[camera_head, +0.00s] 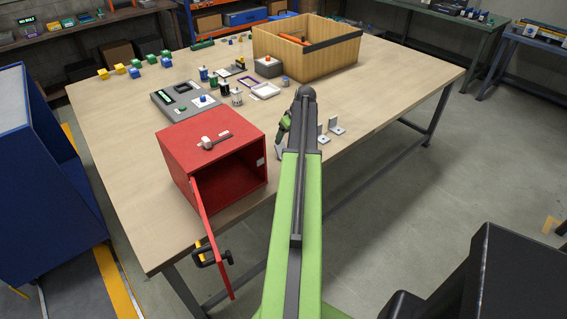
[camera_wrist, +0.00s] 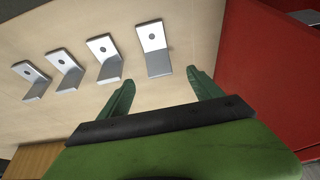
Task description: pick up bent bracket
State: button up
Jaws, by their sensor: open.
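Several L-shaped grey metal brackets, each with a hole in one plate, stand in a row on the table in the wrist view. The rightmost bracket (camera_wrist: 152,37) is just beyond my gripper (camera_wrist: 160,82). My green fingers are apart, with nothing held between them. The other brackets (camera_wrist: 103,46), (camera_wrist: 65,60) and (camera_wrist: 31,72) are to the left. In the head view, two brackets (camera_head: 337,126) and (camera_head: 322,135) show right of my arm; my arm partly hides the gripper and the rest of the row.
A red box (camera_head: 212,150) with its door hanging open stands at the table's front left, with a hammer-like tool (camera_head: 216,140) on top. A wooden crate (camera_head: 305,55) is at the back. Small parts and a grey panel (camera_head: 186,100) lie mid-table. Table is bare around the brackets.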

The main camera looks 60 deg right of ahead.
aim_at(281, 149)
jog(key=b+x, duration=0.4)
jog(key=x, duration=0.2)
jog(key=shift+r, duration=0.1)
jog(key=f+b, duration=0.4)
jog(key=f, duration=0.1)
jog(key=shift+w+d+b, duration=0.25)
jog(key=shift+b, duration=0.15)
jog(key=shift+w+f, duration=0.15)
jog(key=shift+f, duration=0.1)
jog(key=shift+r, duration=0.2)
jog(key=shift+c, duration=0.6)
jog(key=c, duration=1.5)
